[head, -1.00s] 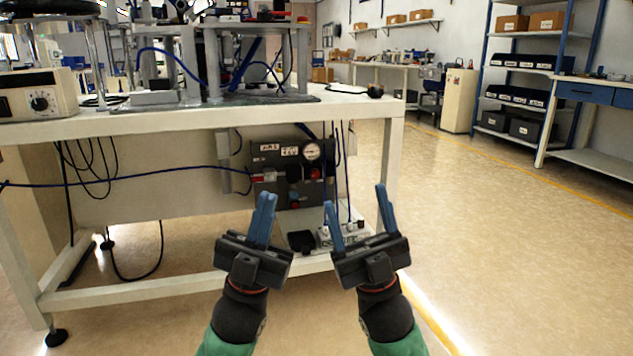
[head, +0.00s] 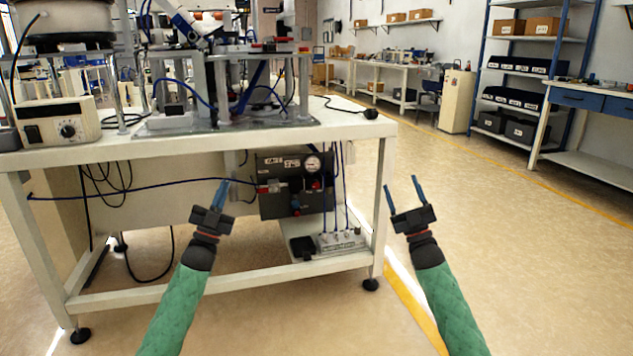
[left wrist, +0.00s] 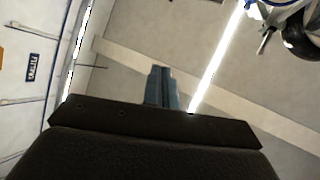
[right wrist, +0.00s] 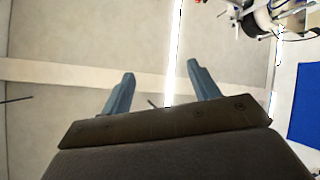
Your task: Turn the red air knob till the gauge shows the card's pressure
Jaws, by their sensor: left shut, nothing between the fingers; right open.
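A dark air panel (head: 278,201) hangs under the bench top, with a round white-faced gauge (head: 313,163) at its upper right. A small red knob (head: 316,184) sits just below the gauge. Another small red part (head: 295,204) is lower on the panel. White labels (head: 292,162) are beside the gauge; their text and the needle are too small to read. My left gripper (head: 221,192) is shut and empty, left of the panel; its fingers meet in the left wrist view (left wrist: 161,88). My right gripper (head: 402,196) is open and empty, right of the bench leg.
The white bench (head: 220,140) carries a feeder rig and a control box (head: 58,122). Its lower shelf holds a valve block (head: 341,241) and a black pedal-like part (head: 303,247). Blue hoses (head: 335,185) run down beside the panel. Floor to the right is clear.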

